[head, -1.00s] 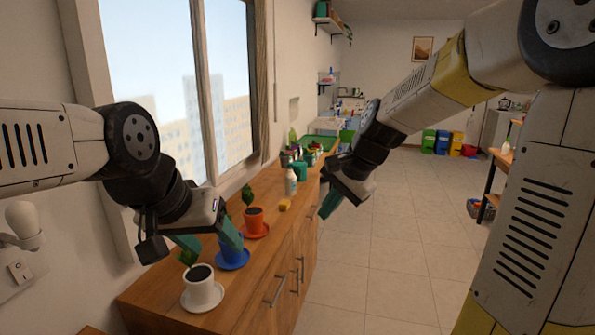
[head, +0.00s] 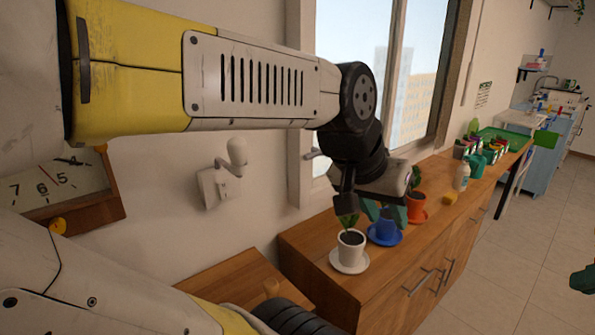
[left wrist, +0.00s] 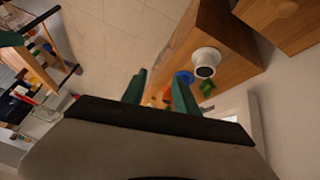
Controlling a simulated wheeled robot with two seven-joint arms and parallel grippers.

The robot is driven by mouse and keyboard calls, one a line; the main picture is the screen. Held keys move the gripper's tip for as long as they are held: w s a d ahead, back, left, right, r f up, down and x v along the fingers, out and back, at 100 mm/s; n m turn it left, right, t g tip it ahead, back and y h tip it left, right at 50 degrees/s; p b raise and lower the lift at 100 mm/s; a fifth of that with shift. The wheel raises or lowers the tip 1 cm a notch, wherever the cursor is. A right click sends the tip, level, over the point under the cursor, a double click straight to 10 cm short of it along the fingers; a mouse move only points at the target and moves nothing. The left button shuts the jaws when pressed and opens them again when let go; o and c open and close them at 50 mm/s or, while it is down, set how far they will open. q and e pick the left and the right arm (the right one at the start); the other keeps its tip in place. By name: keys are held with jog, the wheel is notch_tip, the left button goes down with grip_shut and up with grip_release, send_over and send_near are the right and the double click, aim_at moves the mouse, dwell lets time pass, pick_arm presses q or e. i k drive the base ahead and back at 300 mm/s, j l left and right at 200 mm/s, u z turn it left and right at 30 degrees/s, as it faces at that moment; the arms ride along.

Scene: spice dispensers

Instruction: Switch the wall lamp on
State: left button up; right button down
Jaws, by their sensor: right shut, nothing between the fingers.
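The wall lamp (head: 237,155) is a small white globe on a short arm on the wall, left of the window in the head view. It looks white, with no clear glow. Its switch plate (head: 208,187) sits just below and left of it; the rocker's position is too small to tell. My left gripper (head: 386,213) hangs over the counter by the blue cup, well right of the lamp. Its green fingers are apart and empty in the left wrist view (left wrist: 160,90). My right gripper (head: 582,279) shows only partly at the right edge, shut, far from the lamp.
The white cup (head: 351,246), blue cup (head: 386,229) and red cup (head: 416,206) stand on saucers on the wooden counter (head: 335,285). A clock (head: 60,190) hangs left of the lamp. My left arm crosses above the lamp. The wall around the switch is clear.

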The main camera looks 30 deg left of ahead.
aim_at(224, 191)
jog(key=i+j+u, duration=0.1)
jog(key=u, duration=1.85)
jog(key=k+j+z, duration=0.1)
jog(key=k, duration=0.5)
jog(key=j, duration=0.05)
